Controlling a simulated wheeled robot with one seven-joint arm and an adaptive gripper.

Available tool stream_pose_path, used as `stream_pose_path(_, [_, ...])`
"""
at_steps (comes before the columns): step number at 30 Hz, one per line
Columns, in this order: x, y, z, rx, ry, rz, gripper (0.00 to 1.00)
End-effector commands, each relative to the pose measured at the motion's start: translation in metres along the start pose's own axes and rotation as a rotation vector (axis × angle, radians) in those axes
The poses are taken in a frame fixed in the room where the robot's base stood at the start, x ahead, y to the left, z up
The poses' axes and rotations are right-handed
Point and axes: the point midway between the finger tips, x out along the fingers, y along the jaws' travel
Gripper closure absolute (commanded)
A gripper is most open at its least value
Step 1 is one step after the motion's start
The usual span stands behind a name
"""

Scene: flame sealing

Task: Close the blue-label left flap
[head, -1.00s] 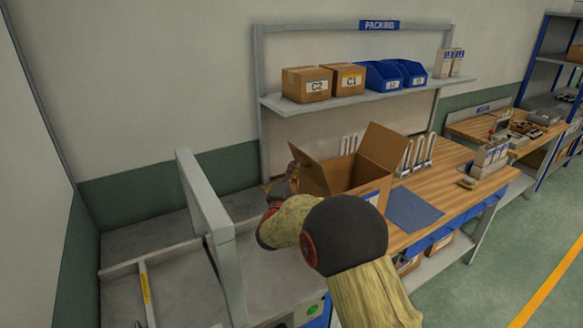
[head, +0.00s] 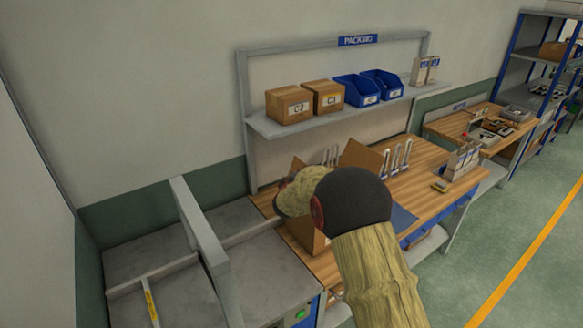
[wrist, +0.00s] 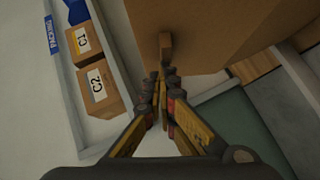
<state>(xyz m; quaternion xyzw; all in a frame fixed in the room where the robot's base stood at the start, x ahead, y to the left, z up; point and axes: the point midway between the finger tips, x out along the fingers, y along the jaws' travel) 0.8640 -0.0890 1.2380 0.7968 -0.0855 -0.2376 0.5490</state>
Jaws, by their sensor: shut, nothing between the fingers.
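The open cardboard box (head: 303,237) stands on the wooden packing bench, mostly hidden behind my arm in the head view. A raised flap (head: 362,156) shows at its right, and part of another flap (head: 297,168) shows at the left. The blue label is hidden. In the wrist view a large cardboard face (wrist: 215,35) fills the upper right. My gripper (wrist: 162,72) is shut and empty, its fingertips close to this face; contact cannot be told. A small brown piece (wrist: 165,46) shows just beyond the tips. In the head view the gripper is hidden behind my arm.
A shelf (head: 350,112) above the bench holds two cartons (head: 308,102) and blue bins (head: 368,88). A grey upright frame (head: 200,235) rises at the left.

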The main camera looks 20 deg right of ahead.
Motion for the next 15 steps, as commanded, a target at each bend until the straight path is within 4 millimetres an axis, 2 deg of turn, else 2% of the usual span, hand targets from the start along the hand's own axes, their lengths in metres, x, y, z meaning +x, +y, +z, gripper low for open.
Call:
stream_pose_path(1, [0.003, 0.010, 0.004, 0.028, -0.004, -0.029, 1.00])
stream_pose_path(5, [0.014, 0.016, 0.015, 0.113, -0.004, -0.111, 1.00])
stream_pose_path(15, [0.037, 0.013, 0.038, 0.276, -0.001, -0.276, 1.00])
